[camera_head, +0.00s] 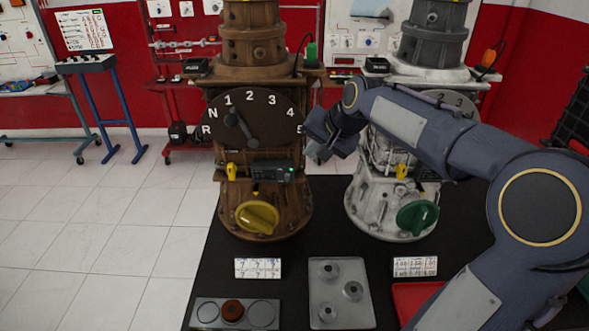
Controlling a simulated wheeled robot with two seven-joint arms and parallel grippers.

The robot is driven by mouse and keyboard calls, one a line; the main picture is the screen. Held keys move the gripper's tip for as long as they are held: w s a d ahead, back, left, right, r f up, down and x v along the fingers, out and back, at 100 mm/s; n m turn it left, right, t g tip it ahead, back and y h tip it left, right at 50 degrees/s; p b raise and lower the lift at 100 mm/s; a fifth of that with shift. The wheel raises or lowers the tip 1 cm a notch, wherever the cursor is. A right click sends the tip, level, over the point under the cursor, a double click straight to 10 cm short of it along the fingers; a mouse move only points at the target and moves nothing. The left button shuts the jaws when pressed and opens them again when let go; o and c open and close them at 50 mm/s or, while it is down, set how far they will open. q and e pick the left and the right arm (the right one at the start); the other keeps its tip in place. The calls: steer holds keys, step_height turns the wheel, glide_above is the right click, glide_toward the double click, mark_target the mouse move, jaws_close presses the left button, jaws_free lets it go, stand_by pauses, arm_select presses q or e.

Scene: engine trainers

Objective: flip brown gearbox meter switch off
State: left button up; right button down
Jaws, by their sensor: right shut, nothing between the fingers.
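The brown gearbox (250,72) stands upright on the black table. Its black dial face carries the marks R, N and 1 to 5, with a dark pointer (238,126) in the middle. Below the dial sits a small black meter (271,170) with a green light at its right end. I cannot make out the position of its switch. My right gripper (319,155) is shut and empty, just right of the meter and apart from it in the picture, partly in front of the white gearbox. My left gripper is not in view.
A white gearbox (433,50) with a green knob (417,217) stands at right, partly hidden by my right arm. A yellow knob (257,217) sits low on the brown gearbox. Grey plates (341,268), label cards and a red tray (413,298) lie in front.

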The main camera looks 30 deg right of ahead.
glide_above(288, 176)
steer(key=s+d, duration=0.3)
step_height(288, 176, down, 4)
steer(key=f, duration=0.1)
steer(key=shift+w+a+f+p, duration=0.2)
steer(key=shift+a+f+p, duration=0.3)
steer(key=shift+a, duration=0.4)
steer(key=shift+a+f, duration=0.35)
steer(key=shift+f, duration=0.2)
